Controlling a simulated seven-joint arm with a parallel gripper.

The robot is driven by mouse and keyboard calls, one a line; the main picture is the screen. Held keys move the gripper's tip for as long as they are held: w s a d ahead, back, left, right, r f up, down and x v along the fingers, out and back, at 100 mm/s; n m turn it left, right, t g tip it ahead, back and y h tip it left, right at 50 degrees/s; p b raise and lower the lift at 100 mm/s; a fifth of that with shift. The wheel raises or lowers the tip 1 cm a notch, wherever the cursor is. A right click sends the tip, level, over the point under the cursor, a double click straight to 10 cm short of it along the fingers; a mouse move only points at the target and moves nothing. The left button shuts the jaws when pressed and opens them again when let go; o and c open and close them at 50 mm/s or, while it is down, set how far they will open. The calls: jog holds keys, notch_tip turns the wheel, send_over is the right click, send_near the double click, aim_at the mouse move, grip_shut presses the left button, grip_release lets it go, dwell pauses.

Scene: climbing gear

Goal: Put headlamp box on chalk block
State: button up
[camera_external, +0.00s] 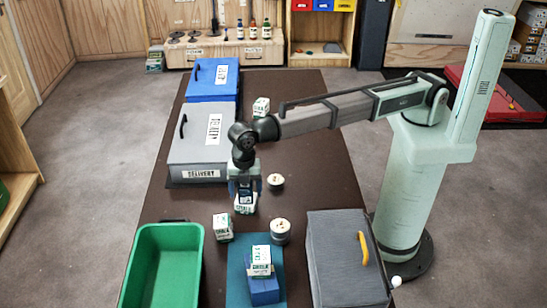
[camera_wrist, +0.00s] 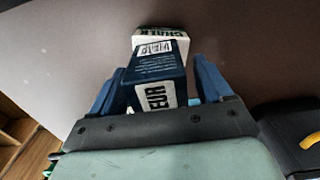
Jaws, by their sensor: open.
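The headlamp box, dark blue with white labels, is between the fingers of my gripper (camera_external: 244,190). In the wrist view the headlamp box (camera_wrist: 157,82) shows close up, with my gripper's fingers (camera_wrist: 160,88) open on either side of it. The white and green chalk block (camera_external: 244,209) is directly below it on the table. In the wrist view the chalk block (camera_wrist: 162,35) shows beyond the box's far end. The box appears to sit on top of the chalk block; the contact between them is largely hidden.
Another chalk block (camera_external: 222,228) stands nearby, and one (camera_external: 261,260) is on a blue box (camera_external: 264,291). Two round tins (camera_external: 280,231) (camera_external: 275,182) stand to the right. A green bin (camera_external: 192,270), grey case (camera_external: 345,265) and grey delivery box (camera_external: 190,150) border the area.

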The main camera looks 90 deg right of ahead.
notch_tip(320, 180, up, 12)
jog(key=shift+r, duration=0.15)
dwell(0.7)
